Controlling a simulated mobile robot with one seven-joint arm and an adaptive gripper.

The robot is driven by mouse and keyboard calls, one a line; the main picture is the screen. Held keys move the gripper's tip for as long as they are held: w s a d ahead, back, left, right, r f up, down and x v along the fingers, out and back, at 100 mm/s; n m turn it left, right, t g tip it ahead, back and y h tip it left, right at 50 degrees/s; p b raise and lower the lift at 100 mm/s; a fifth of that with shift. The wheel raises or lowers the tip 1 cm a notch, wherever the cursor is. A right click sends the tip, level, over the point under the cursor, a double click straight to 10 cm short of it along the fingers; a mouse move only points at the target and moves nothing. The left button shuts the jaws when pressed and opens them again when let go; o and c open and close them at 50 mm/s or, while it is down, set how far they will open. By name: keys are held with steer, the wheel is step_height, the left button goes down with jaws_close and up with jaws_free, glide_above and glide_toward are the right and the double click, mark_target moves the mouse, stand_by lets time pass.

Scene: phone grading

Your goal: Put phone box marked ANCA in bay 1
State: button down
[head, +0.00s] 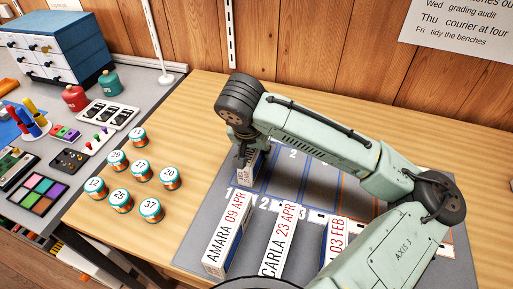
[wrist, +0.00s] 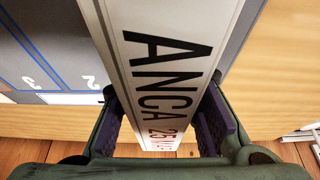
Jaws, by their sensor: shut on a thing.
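The white phone box marked ANCA (wrist: 165,60) is between the two fingers of my gripper (wrist: 165,120) in the wrist view, with its lettered face towards the camera. Its date is partly cut off. In the head view my gripper (head: 244,156) points down at the left end of the grey mat (head: 205,205), and the held box (head: 250,168) shows only partly below it. The box is at the blue-outlined bay behind the number 1 (head: 230,193). I cannot tell whether its base touches the mat.
Boxes marked AMARA (head: 228,238) and CARLA (head: 279,243) and a partly hidden one dated 03 FEB (head: 336,238) stand in front of the numbers. The blue-outlined bay marked 2 (head: 288,175) looks empty. Several numbered jars (head: 142,170) stand left on the table.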

steer(key=shift+f, duration=0.15)
steer(key=c, duration=1.2)
jaws_free()
steer(key=v, duration=1.2)
steer(key=shift+b, duration=0.35)
